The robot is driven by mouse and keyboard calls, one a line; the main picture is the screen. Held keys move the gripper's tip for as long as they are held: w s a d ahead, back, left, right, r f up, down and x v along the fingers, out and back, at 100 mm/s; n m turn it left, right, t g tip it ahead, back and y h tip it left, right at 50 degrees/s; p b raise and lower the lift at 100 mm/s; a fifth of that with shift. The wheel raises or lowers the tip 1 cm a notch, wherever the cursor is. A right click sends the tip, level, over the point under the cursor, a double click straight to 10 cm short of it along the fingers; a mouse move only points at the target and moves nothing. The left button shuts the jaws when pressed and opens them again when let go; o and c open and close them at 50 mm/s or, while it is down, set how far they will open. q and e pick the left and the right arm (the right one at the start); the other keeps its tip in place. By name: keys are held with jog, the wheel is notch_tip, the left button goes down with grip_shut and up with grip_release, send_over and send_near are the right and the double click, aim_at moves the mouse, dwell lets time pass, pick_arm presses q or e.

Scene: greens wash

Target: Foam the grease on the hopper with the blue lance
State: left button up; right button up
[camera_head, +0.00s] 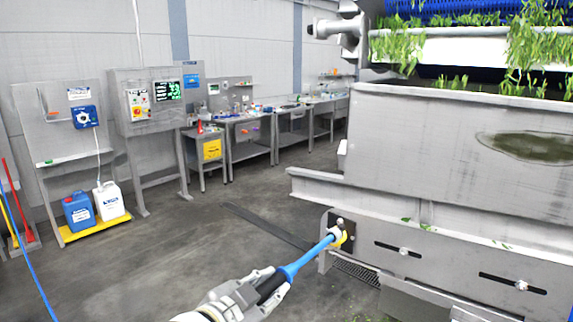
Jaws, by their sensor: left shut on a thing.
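The hopper (420,125) is a large grey metal bin at the right. A dark, brownish-green grease patch (530,147) lies on its front wall, near the right edge of the view. My left gripper (270,284) is at the bottom centre, shut on the black grip of the blue lance (306,261). The lance points up and right, away from me. Its yellow and white tip (340,238) appears in front of the dark plate on the machine's lower frame, left of and below the grease patch. I cannot tell if it touches the plate. No foam shows. My right gripper is out of view.
The slotted lower frame (450,265) and a ledge (330,190) jut out below the hopper. Leafy greens hang above it. A blue canister (78,212) and white canister (108,201) stand at left. A blue hose (38,285) runs down there. Open floor lies between.

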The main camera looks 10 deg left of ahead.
pick_arm(q)
jog(key=d+r+m+g+h+p, duration=0.1)
jog(key=d+r+m+h+p, duration=0.2)
jog(key=r, duration=0.8)
jog(key=d+r+m+h+p, duration=0.15)
jog(key=r+p, duration=0.25)
jog(key=r, duration=0.7)
jog(key=shift+m+y, duration=0.25)
jog(key=shift+m, duration=0.2)
jog(key=w+d, duration=0.1)
jog(key=d, duration=0.1)
jog(key=w+d, duration=0.1)
jog(key=d, duration=0.1)
jog(key=shift+w, duration=0.4)
grip_shut()
